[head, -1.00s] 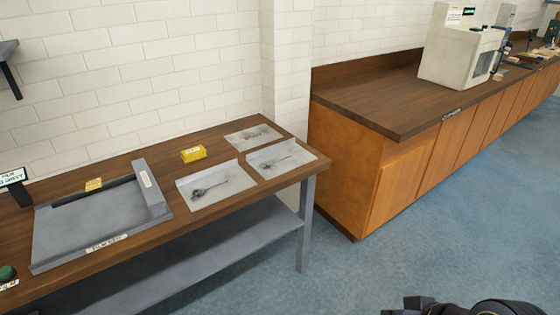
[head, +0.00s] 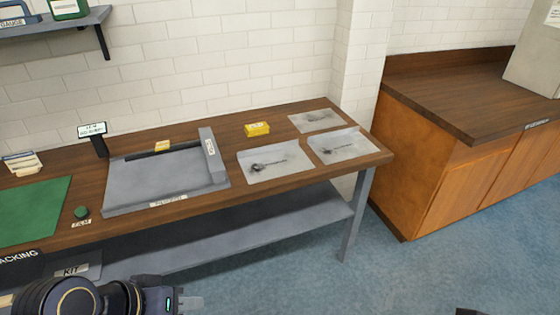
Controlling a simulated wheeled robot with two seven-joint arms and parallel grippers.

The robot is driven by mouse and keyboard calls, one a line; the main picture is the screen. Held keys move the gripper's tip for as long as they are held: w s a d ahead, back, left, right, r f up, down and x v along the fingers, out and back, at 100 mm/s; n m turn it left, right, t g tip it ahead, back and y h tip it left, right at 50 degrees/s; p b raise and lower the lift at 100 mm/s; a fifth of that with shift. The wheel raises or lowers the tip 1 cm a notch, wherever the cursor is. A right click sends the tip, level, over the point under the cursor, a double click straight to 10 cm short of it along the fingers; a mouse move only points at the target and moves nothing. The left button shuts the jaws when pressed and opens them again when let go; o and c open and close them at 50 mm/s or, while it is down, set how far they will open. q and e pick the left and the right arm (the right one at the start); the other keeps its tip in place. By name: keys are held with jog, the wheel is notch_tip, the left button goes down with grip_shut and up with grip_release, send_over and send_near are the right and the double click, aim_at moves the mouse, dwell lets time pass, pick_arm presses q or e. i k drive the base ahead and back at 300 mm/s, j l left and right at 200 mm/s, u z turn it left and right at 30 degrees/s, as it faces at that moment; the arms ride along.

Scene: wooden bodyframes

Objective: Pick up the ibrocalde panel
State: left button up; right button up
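No readable name tells me which thing is the ibrocalde panel. My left gripper (head: 192,303) is at the bottom edge, in front of the table and apart from the sheets. Its pale fingertips point right, and their opening cannot be made out.
A grey tray (head: 150,190), a yellow box (head: 257,128) and a green mat (head: 36,208) are on the table. A wooden counter (head: 458,105) stands right, a wall shelf (head: 60,25) upper left. Blue floor (head: 440,270) is clear.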

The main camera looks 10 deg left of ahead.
aim_at(258, 164)
jog(key=i+j+u, duration=0.55)
jog(key=i, duration=0.3)
jog(key=i+j+u, duration=0.25)
jog(key=i, duration=0.15)
